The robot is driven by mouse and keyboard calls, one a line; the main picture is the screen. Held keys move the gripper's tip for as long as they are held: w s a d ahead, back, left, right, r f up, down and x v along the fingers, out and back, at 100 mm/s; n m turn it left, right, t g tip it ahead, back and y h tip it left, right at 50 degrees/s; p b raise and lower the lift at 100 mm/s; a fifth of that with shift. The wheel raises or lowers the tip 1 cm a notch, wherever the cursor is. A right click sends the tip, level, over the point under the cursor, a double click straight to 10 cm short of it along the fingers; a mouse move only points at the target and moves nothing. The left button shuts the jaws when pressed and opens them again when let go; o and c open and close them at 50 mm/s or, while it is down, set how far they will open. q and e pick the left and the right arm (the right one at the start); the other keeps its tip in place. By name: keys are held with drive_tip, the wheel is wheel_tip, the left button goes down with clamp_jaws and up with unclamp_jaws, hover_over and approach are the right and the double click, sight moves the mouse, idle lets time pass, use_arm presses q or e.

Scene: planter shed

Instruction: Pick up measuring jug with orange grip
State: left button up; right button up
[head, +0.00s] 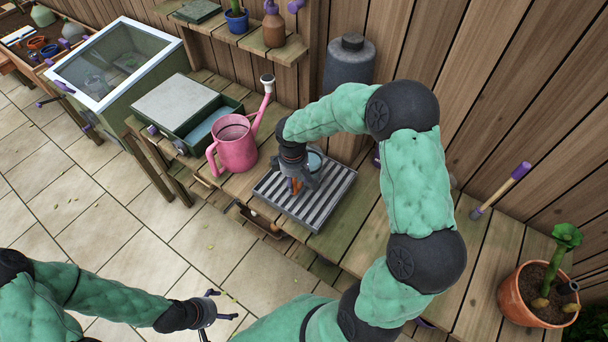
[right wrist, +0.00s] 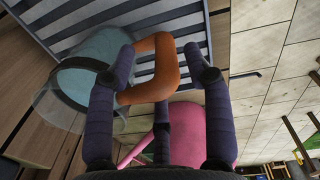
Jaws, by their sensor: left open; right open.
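The measuring jug (head: 316,159) has a clear, bluish body and stands on the grey slatted tray (head: 327,214), partly hidden behind my right gripper (head: 297,184). In the right wrist view the jug's orange grip (right wrist: 167,68) lies between the open fingers of my right gripper (right wrist: 160,52), and its round clear body (right wrist: 75,95) is to the left. The fingers are around the grip and not closed on it; I cannot tell if any finger touches it. My left gripper (head: 214,308) is open and empty at the lower left, over the paved floor.
A pink watering can (head: 235,148) stands just left of the tray; it also shows in the right wrist view (right wrist: 195,125). A green box (head: 196,113) is further left. A grey canister (head: 348,65) is behind. A potted plant (head: 525,300) and a trowel-like tool (head: 501,190) are right.

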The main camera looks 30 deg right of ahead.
drive_tip(key=shift+w+a+f+b, duration=0.1)
drive_tip(key=shift+f+b, duration=0.2)
drive_tip(key=shift+f, duration=1.1)
drive_tip(key=shift+w+a+f+b, duration=0.1)
drive_tip(key=shift+f+b, duration=0.2)
drive_tip(key=shift+f, duration=1.05)
drive_tip(key=shift+c, duration=0.3)
clamp_jaws()
drive_tip(key=shift+r, duration=0.1)
